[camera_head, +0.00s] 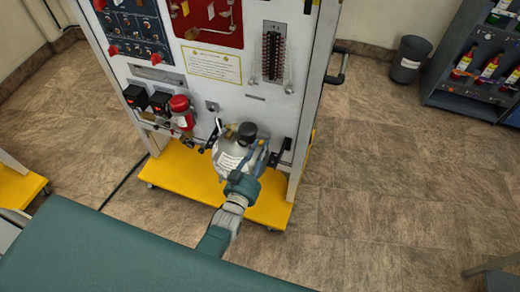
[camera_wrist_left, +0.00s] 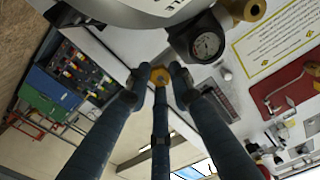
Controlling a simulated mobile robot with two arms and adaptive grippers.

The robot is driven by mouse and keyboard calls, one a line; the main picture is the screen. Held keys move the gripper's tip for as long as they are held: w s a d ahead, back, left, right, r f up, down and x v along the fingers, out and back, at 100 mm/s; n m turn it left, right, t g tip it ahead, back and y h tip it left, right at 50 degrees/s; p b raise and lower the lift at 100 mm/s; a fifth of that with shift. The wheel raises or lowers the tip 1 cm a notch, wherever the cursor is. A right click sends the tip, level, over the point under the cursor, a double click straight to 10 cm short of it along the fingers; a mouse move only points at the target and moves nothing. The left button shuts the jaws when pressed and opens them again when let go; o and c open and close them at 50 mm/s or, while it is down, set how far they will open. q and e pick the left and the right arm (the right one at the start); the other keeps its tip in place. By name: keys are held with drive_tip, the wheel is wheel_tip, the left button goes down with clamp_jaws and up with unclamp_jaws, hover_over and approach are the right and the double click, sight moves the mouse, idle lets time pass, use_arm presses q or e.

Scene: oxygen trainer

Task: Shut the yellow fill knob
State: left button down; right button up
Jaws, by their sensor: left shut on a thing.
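The yellow fill knob (camera_wrist_left: 159,76) is small and round and sits between my left gripper's blue fingertips in the left wrist view. My left gripper (camera_wrist_left: 156,85) is shut on it, with fingers on both sides. In the head view my left gripper (camera_head: 250,158) reaches up to the front of the trainer panel (camera_head: 215,92), beside a grey-white tank (camera_head: 227,160) with a black top. The gripper and the tank hide the knob there. My right gripper is not in view.
A round pressure gauge (camera_wrist_left: 207,45) is close to the right of the fingers. A red cylinder (camera_head: 181,112) stands left of the tank. The trainer has a yellow base (camera_head: 180,172). A dark bin (camera_head: 409,60) and a shelf stand far right. The floor at right is clear.

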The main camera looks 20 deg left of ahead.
use_arm(q)
drive_tip(key=shift+s+f+m, duration=0.25)
drive_tip(key=shift+f+m, duration=0.25)
drive_tip(key=shift+m, duration=0.1)
drive_tip(key=c, duration=1.5)
unclamp_jaws()
drive_tip(key=shift+w+r, duration=0.15)
drive_tip(key=s, duration=1.2)
drive_tip(key=shift+a, duration=0.2)
